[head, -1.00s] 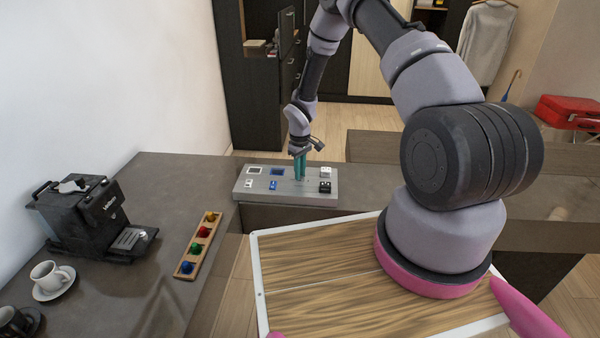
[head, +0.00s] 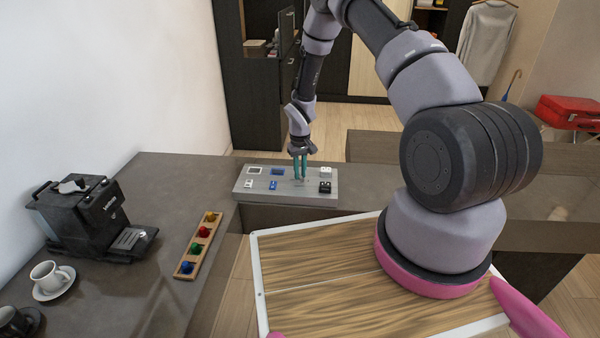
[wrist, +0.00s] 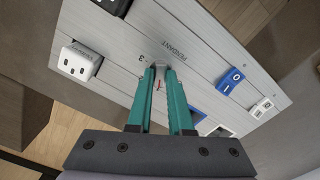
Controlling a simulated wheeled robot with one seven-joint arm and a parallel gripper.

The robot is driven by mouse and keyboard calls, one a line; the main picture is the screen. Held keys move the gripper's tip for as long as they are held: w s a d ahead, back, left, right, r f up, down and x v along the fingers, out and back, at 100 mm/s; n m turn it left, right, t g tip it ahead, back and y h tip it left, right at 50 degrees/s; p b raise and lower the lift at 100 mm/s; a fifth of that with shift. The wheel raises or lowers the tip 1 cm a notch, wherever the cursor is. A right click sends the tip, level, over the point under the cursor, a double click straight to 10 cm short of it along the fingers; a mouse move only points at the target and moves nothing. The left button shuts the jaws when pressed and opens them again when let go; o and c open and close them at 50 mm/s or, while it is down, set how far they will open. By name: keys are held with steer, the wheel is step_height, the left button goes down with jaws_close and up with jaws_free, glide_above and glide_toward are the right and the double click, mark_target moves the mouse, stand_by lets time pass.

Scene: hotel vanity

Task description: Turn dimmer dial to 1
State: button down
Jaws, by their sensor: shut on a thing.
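A grey control panel (head: 240,190) lies on the counter in the head view, and its slatted face fills much of the wrist view (wrist: 215,60). My gripper (head: 301,176) points down at the panel's middle. In the wrist view its teal fingers (wrist: 161,70) are shut on the dimmer dial, mostly hidden between the tips. Only a small pale bit of the dial (wrist: 160,67) shows. A printed 3 and the word PENDANT stand beside it, and a small red mark shows between the fingers. The dial's setting cannot be read.

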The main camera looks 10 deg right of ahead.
steer(key=c, duration=0.8)
jaws_free()
step_height(320, 180, up, 11)
steer(key=shift+f, duration=0.1)
